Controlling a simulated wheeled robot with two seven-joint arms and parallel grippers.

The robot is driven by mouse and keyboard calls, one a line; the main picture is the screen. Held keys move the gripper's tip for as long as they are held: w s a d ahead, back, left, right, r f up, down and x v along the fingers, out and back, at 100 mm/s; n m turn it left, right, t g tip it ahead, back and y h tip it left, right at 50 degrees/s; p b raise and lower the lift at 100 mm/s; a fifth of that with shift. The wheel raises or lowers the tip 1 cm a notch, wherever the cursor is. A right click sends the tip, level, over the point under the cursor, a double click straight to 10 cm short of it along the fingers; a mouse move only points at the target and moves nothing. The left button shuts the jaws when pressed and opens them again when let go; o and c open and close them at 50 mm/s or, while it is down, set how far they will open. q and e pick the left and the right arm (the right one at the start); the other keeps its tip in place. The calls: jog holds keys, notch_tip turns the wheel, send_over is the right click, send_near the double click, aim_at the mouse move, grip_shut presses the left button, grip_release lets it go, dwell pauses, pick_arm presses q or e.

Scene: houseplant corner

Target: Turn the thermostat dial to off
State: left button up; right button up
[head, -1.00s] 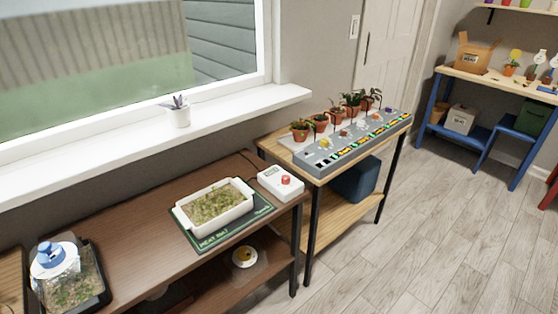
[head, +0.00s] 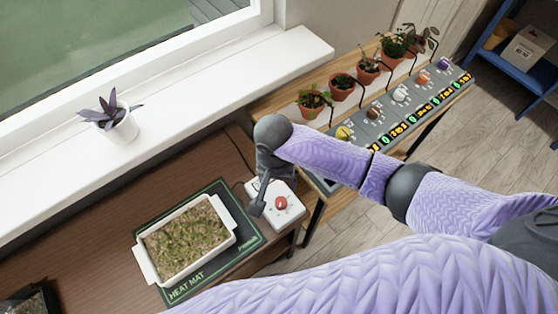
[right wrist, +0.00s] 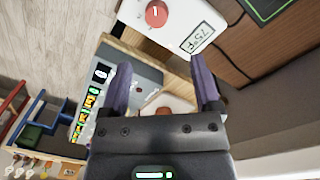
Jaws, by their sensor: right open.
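The thermostat (head: 291,197) is a white box beside the heat mat, at the table's right end. Its round red dial (head: 281,203) faces up. In the right wrist view the dial (right wrist: 156,14) shows a short pale mark near its top, and the display (right wrist: 197,38) reads about 75°F. My right gripper (head: 257,208) is over the left part of the thermostat and hides some of it. In the right wrist view its two fingers (right wrist: 162,80) are apart with nothing held, and the dial lies beyond them. My left gripper is not in view.
A white tray of seedlings (head: 187,240) sits on the dark green heat mat (head: 186,290), left of the thermostat. Potted plants and a grey control panel (head: 388,118) stand on the table behind. A potted purple plant (head: 116,124) is on the windowsill (head: 210,105).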

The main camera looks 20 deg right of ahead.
jog(key=b, duration=0.2)
send_over(281, 201)
jog(key=f, duration=0.4)
jog(key=shift+a+f, duration=0.1)
jog(key=shift+a, duration=0.1)
notch_tip(281, 201, down, 5)
jog(key=b, duration=0.2)
jog(key=shift+d+b, duration=0.1)
jog(key=shift+b, duration=0.2)
jog(key=shift+s+f, duration=0.1)
jog(key=shift+f, duration=0.15)
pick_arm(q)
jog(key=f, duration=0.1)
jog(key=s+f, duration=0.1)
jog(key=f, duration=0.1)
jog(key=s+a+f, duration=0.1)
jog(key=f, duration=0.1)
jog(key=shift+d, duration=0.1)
pick_arm(e)
grip_shut()
